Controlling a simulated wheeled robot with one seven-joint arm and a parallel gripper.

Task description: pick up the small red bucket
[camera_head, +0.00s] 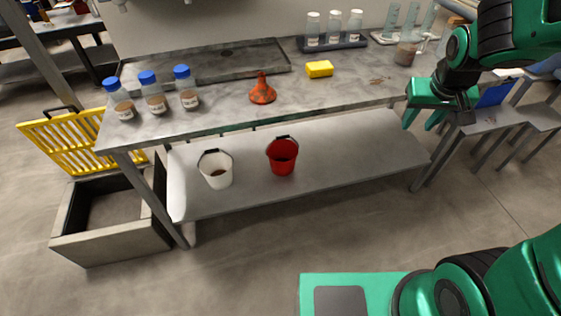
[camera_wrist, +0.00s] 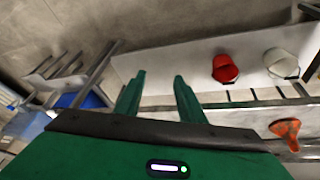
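The small red bucket (camera_head: 282,157) stands upright on the lower shelf (camera_head: 335,150) of the workbench, with a dark handle at its rim. It also shows in the wrist view (camera_wrist: 225,69), right of the fingers and apart from them. My gripper (camera_head: 423,118) is at the right end of the bench, well to the right of the bucket. In the wrist view my gripper (camera_wrist: 158,84) has its two green fingers spread, with nothing between them.
A white bucket (camera_head: 216,170) stands left of the red one. The bench top (camera_head: 220,112) above holds blue-capped jars (camera_head: 153,92), an orange funnel (camera_head: 262,90) and a yellow sponge (camera_head: 319,69). The floor in front is clear.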

